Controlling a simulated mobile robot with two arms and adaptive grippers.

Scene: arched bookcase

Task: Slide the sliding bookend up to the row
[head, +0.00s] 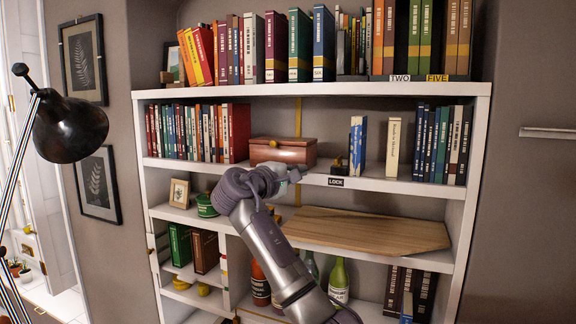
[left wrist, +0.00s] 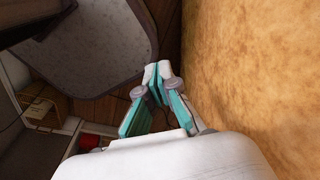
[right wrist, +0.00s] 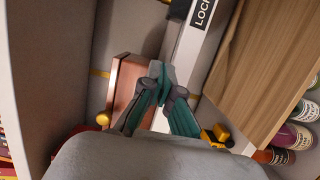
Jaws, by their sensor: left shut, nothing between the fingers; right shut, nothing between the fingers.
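A small dark, brassy piece (head: 337,166), which looks like the sliding bookend, stands on the middle shelf (head: 385,184) left of an upright blue-and-white book (head: 357,146). A row of dark blue, black and pale books (head: 443,145) stands at that shelf's right end. My right gripper (head: 297,175) is shut and empty at the shelf's front edge, in front of the reddish-brown box and left of the small piece. Its shut fingers show in the right wrist view (right wrist: 160,78). My left gripper (left wrist: 155,77) is shut and empty, away from the shelves.
The brown box (head: 283,151) stands behind my right gripper. A cream book (head: 393,146) stands alone, with bare shelf around it. A "LOCK" label (head: 336,182) is on the shelf edge. A wooden board (head: 365,232) lies below. A black lamp (head: 70,127) is at left.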

